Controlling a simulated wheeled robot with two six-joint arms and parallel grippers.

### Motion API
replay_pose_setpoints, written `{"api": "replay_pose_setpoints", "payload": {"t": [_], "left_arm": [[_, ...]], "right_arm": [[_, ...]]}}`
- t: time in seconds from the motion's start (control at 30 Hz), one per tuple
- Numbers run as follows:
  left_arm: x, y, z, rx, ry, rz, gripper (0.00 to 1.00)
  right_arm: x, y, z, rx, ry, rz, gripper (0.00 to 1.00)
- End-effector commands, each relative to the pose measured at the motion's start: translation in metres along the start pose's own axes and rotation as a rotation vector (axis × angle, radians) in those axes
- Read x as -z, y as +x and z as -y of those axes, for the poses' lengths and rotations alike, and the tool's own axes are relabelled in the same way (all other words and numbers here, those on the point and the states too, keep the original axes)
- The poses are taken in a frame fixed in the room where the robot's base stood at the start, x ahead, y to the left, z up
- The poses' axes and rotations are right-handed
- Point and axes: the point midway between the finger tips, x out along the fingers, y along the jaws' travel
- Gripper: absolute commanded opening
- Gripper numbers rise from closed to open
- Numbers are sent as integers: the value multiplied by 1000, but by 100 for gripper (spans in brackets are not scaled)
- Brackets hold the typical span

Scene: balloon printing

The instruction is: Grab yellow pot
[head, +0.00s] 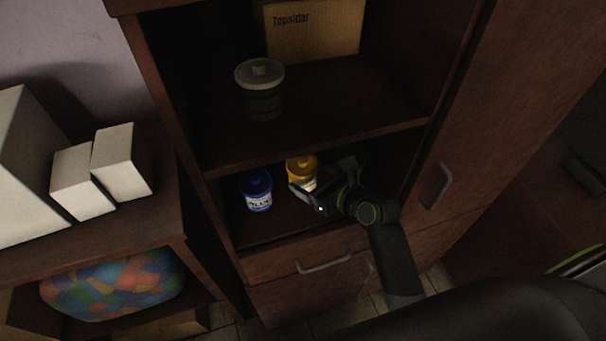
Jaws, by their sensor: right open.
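The yellow pot (301,168) stands on the lower shelf of the dark wooden cabinet, beside a blue pot. Its lower right part is hidden behind my right gripper. My right gripper (318,183) is open at the front of the yellow pot, reaching in from the right. I cannot tell whether its fingers touch the pot. My left gripper is not in view.
The blue pot (257,190) stands just left of the yellow pot. A grey lidded jar (260,92) and a cardboard box (314,34) are on the shelf above. The upper shelf board (330,137) lies over the pots. A closed drawer (290,262) is below.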

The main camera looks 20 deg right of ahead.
Motion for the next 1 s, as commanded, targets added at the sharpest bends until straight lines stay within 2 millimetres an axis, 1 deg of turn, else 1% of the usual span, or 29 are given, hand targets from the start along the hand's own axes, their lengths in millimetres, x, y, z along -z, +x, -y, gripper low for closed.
{"api": "replay_pose_setpoints", "payload": {"t": [0.03, 0.1, 0.23, 0.37, 0.57, 0.83, 0.87, 1.0], "left_arm": [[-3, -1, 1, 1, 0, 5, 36], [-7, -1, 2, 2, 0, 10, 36], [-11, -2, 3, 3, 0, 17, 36], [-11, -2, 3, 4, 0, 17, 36], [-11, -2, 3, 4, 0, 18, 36], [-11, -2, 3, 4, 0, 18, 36], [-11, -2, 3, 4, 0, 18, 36], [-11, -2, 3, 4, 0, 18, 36]], "right_arm": [[-1, 9, -1, -2, 2, 1, 75], [-1, 19, 0, -2, 1, 0, 75], [-1, 33, 0, -1, 0, 1, 75], [0, 38, 0, -1, 0, 0, 75], [0, 38, 0, 0, -1, 0, 75], [0, 38, 0, 0, -1, 0, 41], [-1, 38, 0, 0, -1, 1, 39], [-1, 38, 0, 0, -1, 1, 39]]}}
